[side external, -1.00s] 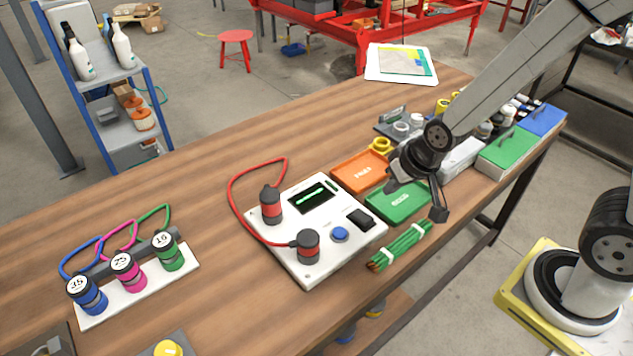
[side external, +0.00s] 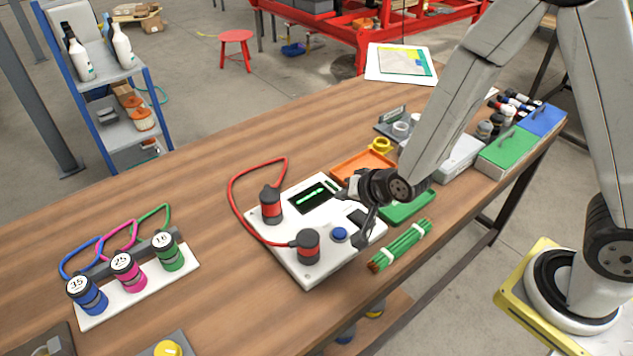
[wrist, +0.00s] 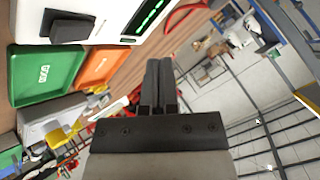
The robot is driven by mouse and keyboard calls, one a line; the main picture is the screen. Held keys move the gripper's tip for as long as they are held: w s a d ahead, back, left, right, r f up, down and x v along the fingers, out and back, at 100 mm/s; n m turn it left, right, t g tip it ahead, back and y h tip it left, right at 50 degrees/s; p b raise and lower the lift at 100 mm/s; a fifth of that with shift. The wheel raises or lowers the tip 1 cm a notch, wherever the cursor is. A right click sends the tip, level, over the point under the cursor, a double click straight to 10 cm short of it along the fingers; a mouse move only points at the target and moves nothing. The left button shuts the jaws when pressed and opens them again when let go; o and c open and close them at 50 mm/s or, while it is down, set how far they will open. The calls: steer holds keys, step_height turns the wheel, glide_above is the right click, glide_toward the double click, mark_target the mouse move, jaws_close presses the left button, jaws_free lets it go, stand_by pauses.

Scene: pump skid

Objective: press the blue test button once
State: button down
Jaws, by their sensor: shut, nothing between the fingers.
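The blue test button (side external: 339,234) is a round cap on the white tester box (side external: 298,265), near its front edge in the side view. My gripper (side external: 361,238) is shut and empty. Its fingertips are just right of the button in the side view, over the right part of the box. I cannot tell their exact height, and no contact with the button shows. In the wrist view my shut fingers (wrist: 160,64) point up the picture. The tester box (wrist: 112,22) fills the top left there, with its lit screen, and the button is not in that view.
Two red-banded plugs on a red cable (side external: 231,190) stand on the box. A black switch (wrist: 68,26) is beside the green tray (wrist: 45,73) and the orange tray (wrist: 103,66). A green cable bundle (side external: 400,246) lies right of the box. Numbered cylinders (side external: 125,272) stand left.

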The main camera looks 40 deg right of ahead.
mark_target(335, 230)
steer(key=shift+f, duration=0.15)
steer(key=shift+f, duration=4.25)
steer(key=shift+f, duration=0.95)
stand_by(0.4)
steer(key=shift+r, duration=0.95)
steer(key=shift+r, duration=2.5)
